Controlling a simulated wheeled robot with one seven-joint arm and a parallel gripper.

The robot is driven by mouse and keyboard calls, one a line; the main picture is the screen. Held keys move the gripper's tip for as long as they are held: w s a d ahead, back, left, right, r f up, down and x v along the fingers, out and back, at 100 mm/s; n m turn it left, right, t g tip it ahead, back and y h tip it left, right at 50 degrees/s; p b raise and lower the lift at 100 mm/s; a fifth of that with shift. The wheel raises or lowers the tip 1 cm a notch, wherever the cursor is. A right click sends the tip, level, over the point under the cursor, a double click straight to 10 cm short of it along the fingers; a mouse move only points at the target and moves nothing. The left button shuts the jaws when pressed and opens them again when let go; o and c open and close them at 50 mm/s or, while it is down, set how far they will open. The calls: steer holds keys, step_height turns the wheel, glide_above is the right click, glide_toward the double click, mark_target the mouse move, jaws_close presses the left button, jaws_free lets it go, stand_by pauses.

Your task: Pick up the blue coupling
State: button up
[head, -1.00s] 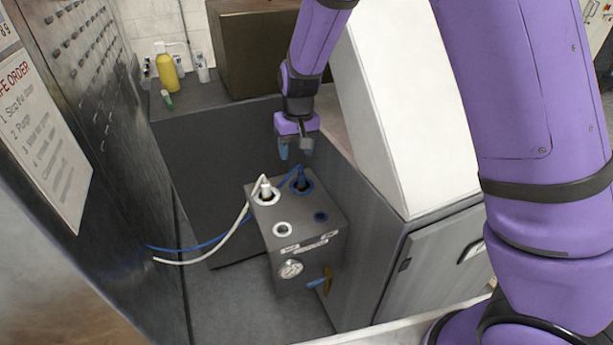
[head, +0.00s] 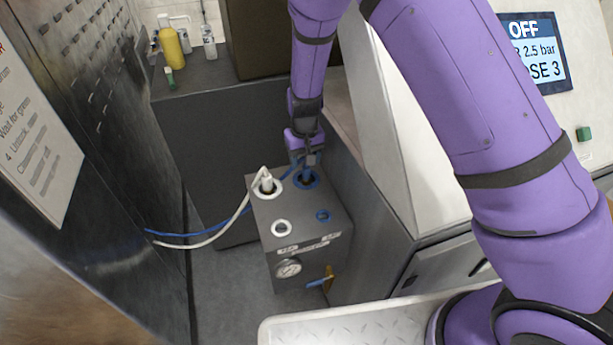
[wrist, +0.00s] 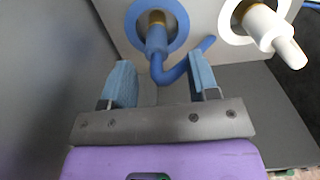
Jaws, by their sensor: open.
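The blue coupling (wrist: 157,40) sits in a blue-ringed port on top of a grey box (head: 295,245), with a blue hose bending off it. In the head view the coupling (head: 307,176) is partly hidden by my gripper (head: 305,160), which is just above and behind it. In the wrist view my gripper (wrist: 162,85) is open, its two blue-padded fingers apart. The coupling and the start of its hose lie ahead, between the lines of the fingers, and nothing is gripped. A white coupling (wrist: 268,28) stands in the white-ringed port beside it.
A white hose (head: 215,235) runs left to the metal panel. A grey cabinet stands close on the right. Bottles (head: 171,47) stand on the back counter.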

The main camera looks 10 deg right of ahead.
mark_target(306, 171)
steer(key=f, duration=0.4)
steer(key=shift+s+d+f, duration=0.2)
steer(key=shift+s+f, duration=0.05)
steer(key=shift+f, duration=0.15)
jaws_close()
steer(key=shift+r, duration=0.1)
